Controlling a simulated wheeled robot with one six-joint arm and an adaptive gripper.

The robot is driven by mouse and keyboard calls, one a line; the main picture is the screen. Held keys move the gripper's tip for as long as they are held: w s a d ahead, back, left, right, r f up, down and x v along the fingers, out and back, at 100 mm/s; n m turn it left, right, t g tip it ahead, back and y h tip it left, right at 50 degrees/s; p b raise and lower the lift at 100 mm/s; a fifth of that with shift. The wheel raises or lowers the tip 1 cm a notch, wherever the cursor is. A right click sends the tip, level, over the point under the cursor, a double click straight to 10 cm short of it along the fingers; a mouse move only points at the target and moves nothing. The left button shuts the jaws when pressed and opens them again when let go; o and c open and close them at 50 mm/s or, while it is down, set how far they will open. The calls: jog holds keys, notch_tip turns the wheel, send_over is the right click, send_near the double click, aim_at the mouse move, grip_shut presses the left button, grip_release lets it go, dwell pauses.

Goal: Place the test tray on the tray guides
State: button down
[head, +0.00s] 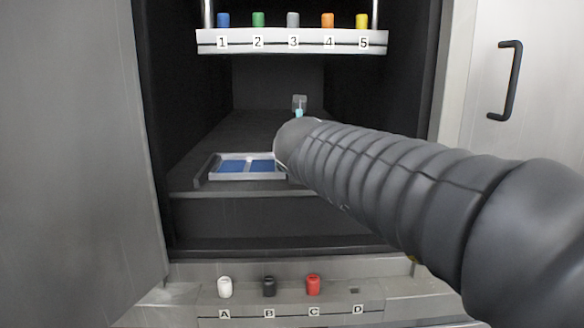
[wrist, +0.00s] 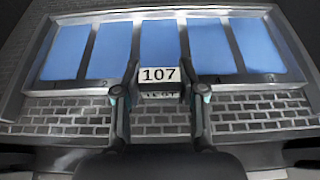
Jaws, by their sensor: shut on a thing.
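The test tray (head: 248,177) is light-rimmed with blue panels and sits low inside the dark chamber in the head view. In the wrist view the tray (wrist: 262,79) spans most of the picture, with a front tab (wrist: 159,75) labelled 107 TEST. My gripper (wrist: 160,100) has one finger on each side of this tab and is shut on it. In the head view my arm hides most of the gripper and the tray's right end. A dark raised strip (head: 207,170) runs along the tray's left side; it may be a tray guide. I cannot tell whether the tray rests on guides.
A lower panel (head: 200,300) holds white, black and red plugs at A, B and C; D is empty. Dark chamber walls flank my arm. A door with a handle (head: 511,80) stands right.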

jog(key=shift+f, duration=0.2)
jog(key=c, duration=0.7)
grip_release()
jog(key=shift+s+r, duration=0.3)
jog(key=shift+s, duration=0.1)
jog(key=v, duration=1.1)
jog(key=shift+s+p, duration=0.1)
jog(key=shift+p, duration=0.2)
